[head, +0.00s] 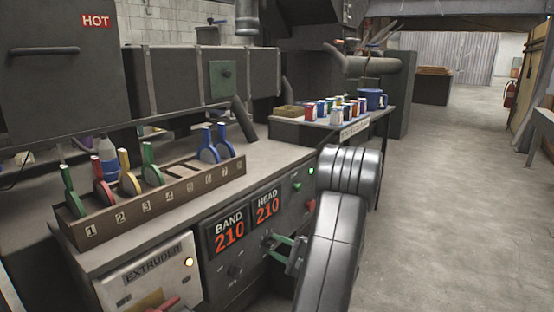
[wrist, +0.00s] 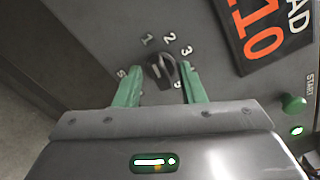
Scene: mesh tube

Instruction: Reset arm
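My gripper (head: 268,243) has green fingers and is at the front of the dark control panel (head: 246,268), below the red number displays. In the wrist view my gripper (wrist: 161,66) is open. Its fingers stand on either side of a black rotary knob (wrist: 162,72) with the numbers 1, 2 and 3 around it. Gaps show between the knob and both fingers, so it is not gripped. The lower part of the dial is partly hidden by the gripper. I cannot tell how far the fingertips are from the panel.
A green START button (wrist: 293,103) is right of the knob. Colored levers (head: 123,173) stand in a numbered rack on the bench. Small cans (head: 336,108) and a blue mug (head: 373,98) stand on a shelf behind my arm. The floor (head: 450,200) at right is clear.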

